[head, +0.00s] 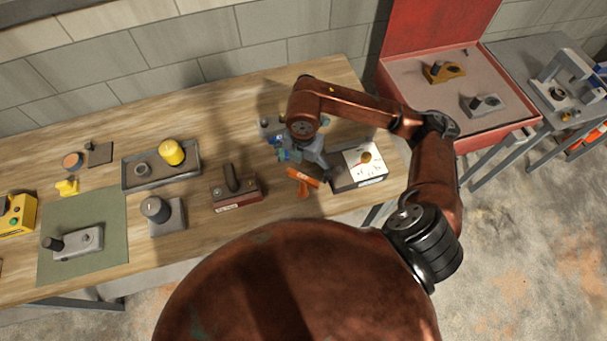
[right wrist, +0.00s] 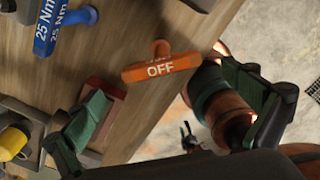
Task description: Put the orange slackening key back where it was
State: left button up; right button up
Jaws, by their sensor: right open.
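The orange slackening key (head: 303,181) is T-shaped and is at the front part of the wooden bench, left of a box with a white dial face. In the right wrist view the key (right wrist: 160,68) shows its crossbar marked "OFF" and a short stem; I cannot tell whether it stands or lies. My right gripper (head: 305,158) is just behind the key in the head view. In the right wrist view its fingers (right wrist: 165,95) are wide apart, one to each side of the key, with nothing held. My left gripper is not in view.
A blue "25 Nm" key (right wrist: 48,25) is near the orange one. The dial box (head: 358,167) stands right of it, a dark red block with a black handle (head: 236,190) left. A grey tray (head: 161,166) and green mat (head: 84,215) lie further left. A red case (head: 450,90) is beyond the bench's right end.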

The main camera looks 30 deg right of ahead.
notch_tip(320, 180, up, 6)
jog(key=shift+r+b, duration=0.25)
jog(key=shift+b, duration=0.1)
